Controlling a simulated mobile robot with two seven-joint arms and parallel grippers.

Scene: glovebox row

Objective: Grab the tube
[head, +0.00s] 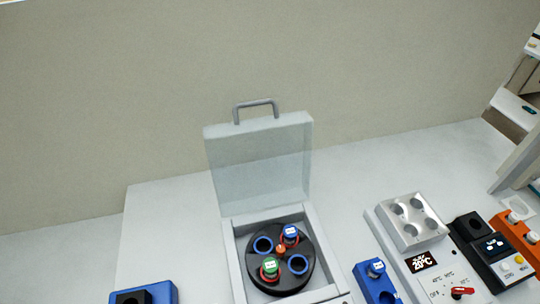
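A centrifuge (237,262) stands in the lower middle of the head view with its clear lid (258,165) raised and its grey handle on top. Its black rotor (294,282) has an orange-red hub. A blue-capped tube (291,231) sits in the rotor's upper right hole and a green-capped tube (270,266) in its lower left hole. Two blue-rimmed holes are empty. Another blue-capped tube (376,266) stands in a blue rack (366,281) to the right of the centrifuge. Neither of my grippers is in view.
A heating block (415,222) with a metal top and a 20°C display stands at the right. Black and orange devices (487,251) stand beyond it. A blue block (150,294) is at the lower left.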

